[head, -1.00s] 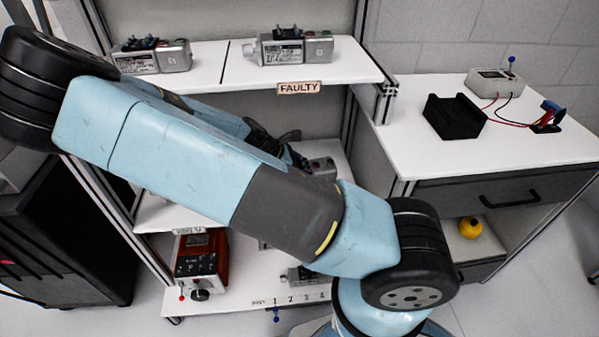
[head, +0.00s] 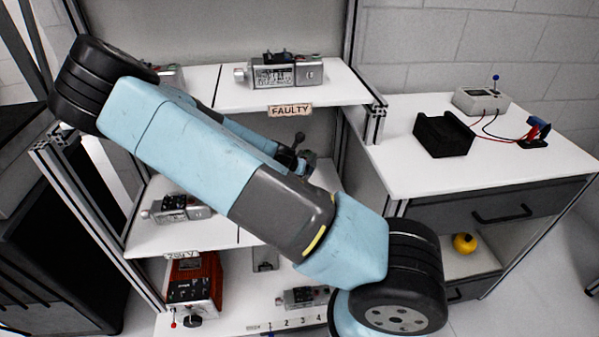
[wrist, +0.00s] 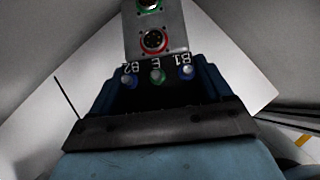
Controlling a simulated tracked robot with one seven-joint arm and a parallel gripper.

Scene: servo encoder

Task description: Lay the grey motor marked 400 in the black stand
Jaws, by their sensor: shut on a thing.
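My gripper (head: 297,152) is mostly hidden behind my own arm in the head view, in front of the middle shelf. It is shut on a grey motor (wrist: 155,18), seen close in the wrist view with round red and green connectors and a dark terminal block marked B2, E and B1. Its 400 mark cannot be read. The black stand (head: 443,136) is on the white bench at the right, apart from my gripper, with nothing seen in it.
More grey motors sit on the top shelf (head: 285,72), above a FAULTY label, and on the middle (head: 175,208) and lower (head: 303,297) shelves. A shelf post (head: 375,120) stands between shelves and bench.

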